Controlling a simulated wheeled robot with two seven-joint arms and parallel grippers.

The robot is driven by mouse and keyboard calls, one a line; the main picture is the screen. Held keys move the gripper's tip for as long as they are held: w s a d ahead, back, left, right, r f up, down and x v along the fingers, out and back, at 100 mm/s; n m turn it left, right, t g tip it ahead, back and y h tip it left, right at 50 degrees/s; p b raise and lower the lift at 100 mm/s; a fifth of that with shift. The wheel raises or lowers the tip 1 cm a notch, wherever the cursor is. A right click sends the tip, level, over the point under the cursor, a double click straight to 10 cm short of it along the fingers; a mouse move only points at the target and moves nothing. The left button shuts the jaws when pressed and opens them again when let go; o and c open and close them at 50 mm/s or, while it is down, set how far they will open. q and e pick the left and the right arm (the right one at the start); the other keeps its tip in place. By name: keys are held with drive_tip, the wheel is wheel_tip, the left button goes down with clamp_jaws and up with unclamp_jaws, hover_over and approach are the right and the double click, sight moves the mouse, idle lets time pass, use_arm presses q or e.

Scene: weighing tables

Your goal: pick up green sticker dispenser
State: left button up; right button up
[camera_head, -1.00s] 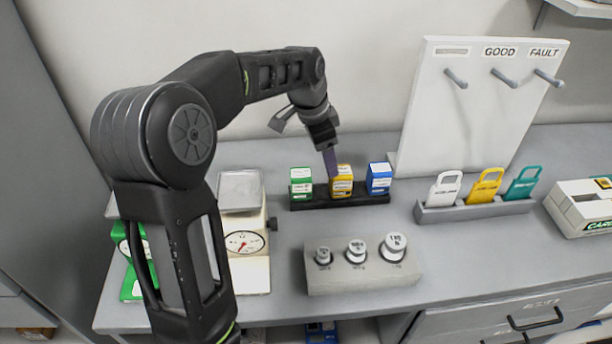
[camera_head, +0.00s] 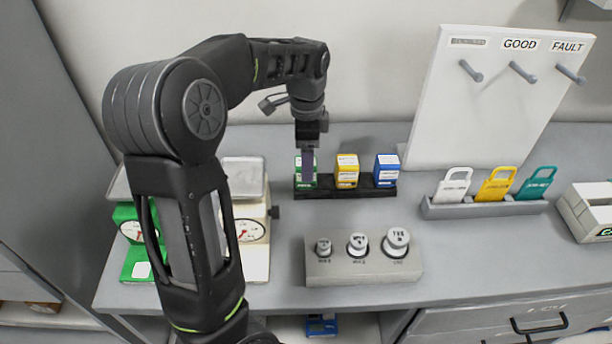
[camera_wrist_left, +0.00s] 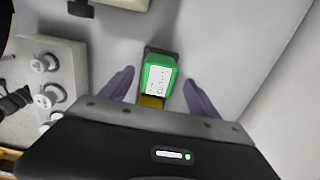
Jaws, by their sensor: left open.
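The green sticker dispenser (camera_head: 306,171) stands at the left end of a dark rack (camera_head: 330,191), partly hidden behind my gripper in the head view. In the left wrist view the green dispenser (camera_wrist_left: 158,78) lies between the two spread fingers, with a gap on each side. My left gripper (camera_head: 308,168) is open, pointing down over the green dispenser; in the wrist view its fingertips (camera_wrist_left: 160,82) flank it. The yellow dispenser (camera_head: 346,171) stands beside it, and the blue one (camera_head: 385,170) is at the right end. My right gripper is out of view.
A grey block with several weights (camera_head: 362,262) stands in front of the rack. A scale (camera_head: 255,235) is to the left. A tag holder (camera_head: 480,208) and a white peg board (camera_head: 480,110) are to the right. Bare table lies between rack and weights.

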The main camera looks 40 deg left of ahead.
use_arm(q)
drive_tip(key=shift+s+f+p, duration=0.1)
drive_tip(key=shift+f+p, duration=0.65)
drive_tip(key=shift+f, duration=1.85)
clamp_jaws()
